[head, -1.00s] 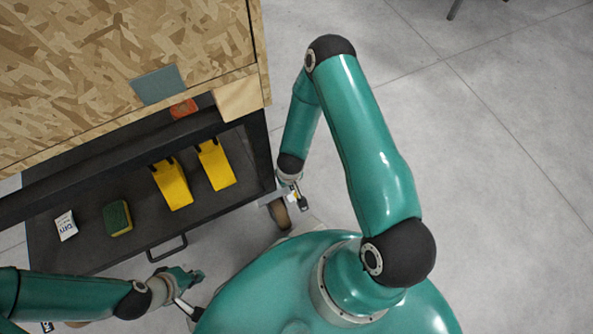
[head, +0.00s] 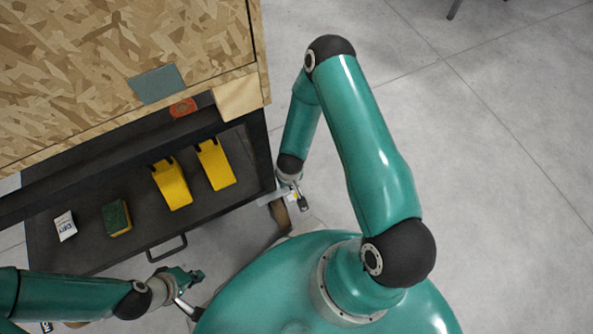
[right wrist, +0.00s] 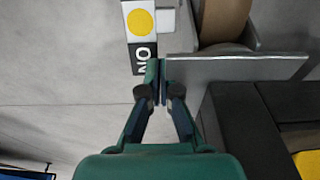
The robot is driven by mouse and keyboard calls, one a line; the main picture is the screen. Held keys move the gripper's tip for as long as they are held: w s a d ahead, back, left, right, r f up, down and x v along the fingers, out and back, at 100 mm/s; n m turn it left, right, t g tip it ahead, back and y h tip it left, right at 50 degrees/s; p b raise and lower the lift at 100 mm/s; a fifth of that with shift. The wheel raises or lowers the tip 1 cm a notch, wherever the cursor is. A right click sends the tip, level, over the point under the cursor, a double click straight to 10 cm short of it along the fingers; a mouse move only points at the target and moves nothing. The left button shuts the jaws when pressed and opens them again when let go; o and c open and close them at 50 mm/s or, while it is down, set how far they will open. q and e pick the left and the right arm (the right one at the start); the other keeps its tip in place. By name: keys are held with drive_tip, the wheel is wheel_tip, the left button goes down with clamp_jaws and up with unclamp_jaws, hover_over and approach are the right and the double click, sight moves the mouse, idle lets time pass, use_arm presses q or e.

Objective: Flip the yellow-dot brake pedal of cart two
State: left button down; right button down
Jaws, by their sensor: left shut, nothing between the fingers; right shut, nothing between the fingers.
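In the right wrist view the yellow dot (right wrist: 141,22) sits on a white plate above a black label (right wrist: 145,58) with white letters reading ON upside down. My right gripper (right wrist: 158,82) is shut and empty, its fingertips at the label's lower end; I cannot tell whether they touch it. A flat grey metal plate (right wrist: 235,68) runs right from the fingertips, below a brown caster wheel (right wrist: 225,18). In the head view my right gripper (head: 302,200) is beside the cart's near right corner. My left gripper (head: 192,277) is shut and empty near the cart's front handle.
The dark cart shelf (head: 75,255) holds two yellow wedges (head: 172,185) (head: 216,165), a green-yellow sponge (head: 117,217) and a small white packet (head: 65,226). A wooden box (head: 120,70) stands above. A handle (head: 167,247) juts from the front. Open floor (head: 490,170) lies right.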

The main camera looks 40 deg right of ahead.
drive_tip(key=shift+f+b, duration=0.95)
drive_tip(key=shift+f, duration=0.3)
idle(0.3)
drive_tip(key=shift+r, duration=0.1)
wheel_tip(320, 180, up, 7)
drive_tip(key=p, duration=0.6)
idle(0.5)
drive_tip(key=shift+s, duration=0.1)
